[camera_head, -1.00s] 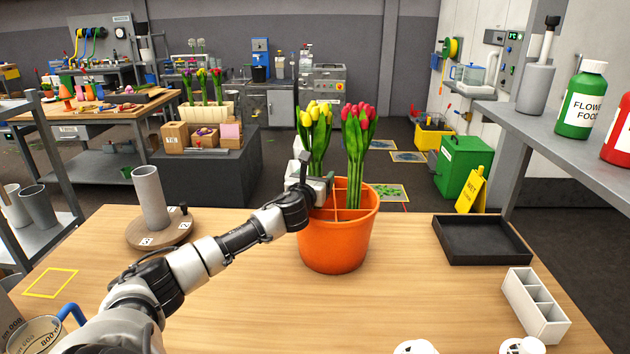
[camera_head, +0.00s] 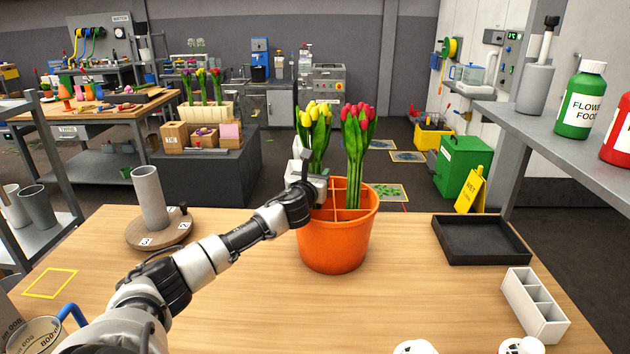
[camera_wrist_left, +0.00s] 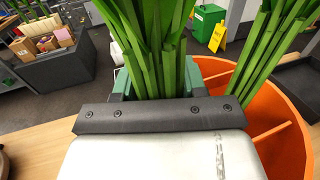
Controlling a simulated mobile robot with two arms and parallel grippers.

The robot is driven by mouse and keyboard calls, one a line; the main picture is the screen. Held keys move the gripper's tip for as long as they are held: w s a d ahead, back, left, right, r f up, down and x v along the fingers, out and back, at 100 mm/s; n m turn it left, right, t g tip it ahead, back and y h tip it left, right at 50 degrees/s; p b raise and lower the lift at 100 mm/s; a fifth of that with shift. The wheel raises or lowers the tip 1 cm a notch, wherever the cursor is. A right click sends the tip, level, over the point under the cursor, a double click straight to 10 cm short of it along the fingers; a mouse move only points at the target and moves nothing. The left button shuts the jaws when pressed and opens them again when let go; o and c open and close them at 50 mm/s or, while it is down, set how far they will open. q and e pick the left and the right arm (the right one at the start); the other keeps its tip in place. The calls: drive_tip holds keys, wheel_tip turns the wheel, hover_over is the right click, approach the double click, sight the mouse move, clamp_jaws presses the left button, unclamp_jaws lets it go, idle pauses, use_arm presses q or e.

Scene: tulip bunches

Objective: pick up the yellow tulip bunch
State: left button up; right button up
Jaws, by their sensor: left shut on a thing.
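The yellow tulip bunch (camera_head: 314,122) stands upright at the left side of an orange bucket (camera_head: 332,248) with inner dividers. My left gripper (camera_head: 314,178) is at the bucket's upper left rim, shut on the green stems of the yellow bunch. The stems (camera_wrist_left: 150,60) rise from between its jaws in the left wrist view. The lower ends of these stems are hidden by the gripper. A red-pink tulip bunch (camera_head: 358,140) stands in the bucket just to the right, apart from the gripper.
A grey cylinder vase (camera_head: 150,197) stands on a round wooden board at the left of the table. A black tray (camera_head: 482,240) and a white divided holder (camera_head: 535,305) are at the right. The table (camera_head: 430,300) is clear in front of the bucket.

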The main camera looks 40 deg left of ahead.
sight(317, 98)
use_arm(q)
wheel_tip(317, 98, up, 10)
drive_tip(key=shift+r+p, duration=0.1)
drive_tip(key=shift+p, duration=0.9)
wheel_tip(317, 98, up, 11)
drive_tip(key=p, duration=1.3)
drive_tip(key=shift+r, duration=0.1)
